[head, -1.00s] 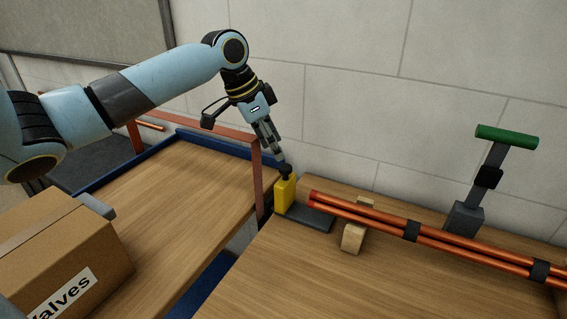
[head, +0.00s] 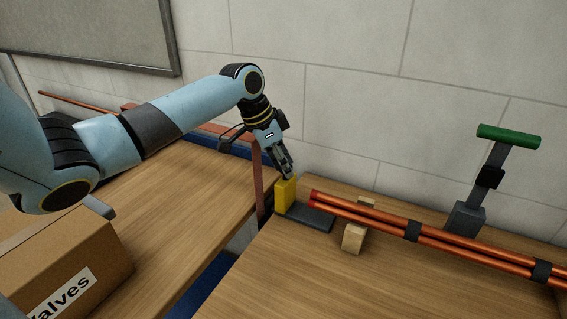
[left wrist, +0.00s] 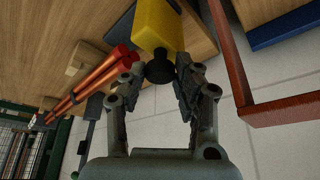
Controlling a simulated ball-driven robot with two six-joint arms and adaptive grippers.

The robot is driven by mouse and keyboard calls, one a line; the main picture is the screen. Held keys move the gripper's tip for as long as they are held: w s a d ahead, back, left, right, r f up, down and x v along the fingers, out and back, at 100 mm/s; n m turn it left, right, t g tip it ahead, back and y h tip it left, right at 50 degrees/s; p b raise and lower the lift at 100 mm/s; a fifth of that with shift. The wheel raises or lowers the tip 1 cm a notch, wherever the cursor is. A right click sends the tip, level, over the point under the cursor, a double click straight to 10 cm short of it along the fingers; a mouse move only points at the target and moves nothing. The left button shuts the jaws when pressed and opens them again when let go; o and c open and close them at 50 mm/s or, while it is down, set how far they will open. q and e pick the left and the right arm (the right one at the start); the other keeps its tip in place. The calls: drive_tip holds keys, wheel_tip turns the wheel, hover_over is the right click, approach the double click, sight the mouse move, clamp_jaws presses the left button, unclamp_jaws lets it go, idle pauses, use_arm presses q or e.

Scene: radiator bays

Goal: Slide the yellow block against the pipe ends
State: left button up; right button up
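The yellow block (head: 286,194) stands upright at the near left end of a dark plate on the right bench. The copper pipe ends (head: 315,197), with red tips, are just to its right, with a gap between. In the left wrist view the block (left wrist: 157,24) has a black knob (left wrist: 159,72) facing my gripper. My left gripper (head: 287,173) is at the top of the block, its fingers apart on either side of the knob (left wrist: 160,75). Firm contact with the knob does not show. The pipe ends (left wrist: 121,54) also show there. My right gripper is out of view.
A wooden support (head: 354,238) holds the pipes. A dark plate (head: 311,218) lies under the pipe ends. A green-handled clamp (head: 508,136) stands at the right. A cardboard box (head: 75,255) is on the left bench. The right bench's front is clear.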

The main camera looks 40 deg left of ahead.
use_arm(q)
clamp_jaws()
drive_tip(key=w+d, duration=0.1)
drive_tip(key=d, duration=0.2)
drive_tip(key=d+p, duration=0.1)
drive_tip(key=d, duration=0.1)
drive_tip(key=w+d+p, duration=0.1)
drive_tip(key=d, duration=0.2)
drive_tip(key=shift+w+d, duration=0.3)
drive_tip(key=shift+w, duration=0.05)
drive_tip(key=o, duration=0.8)
unclamp_jaws()
drive_tip(key=shift+a, duration=0.1)
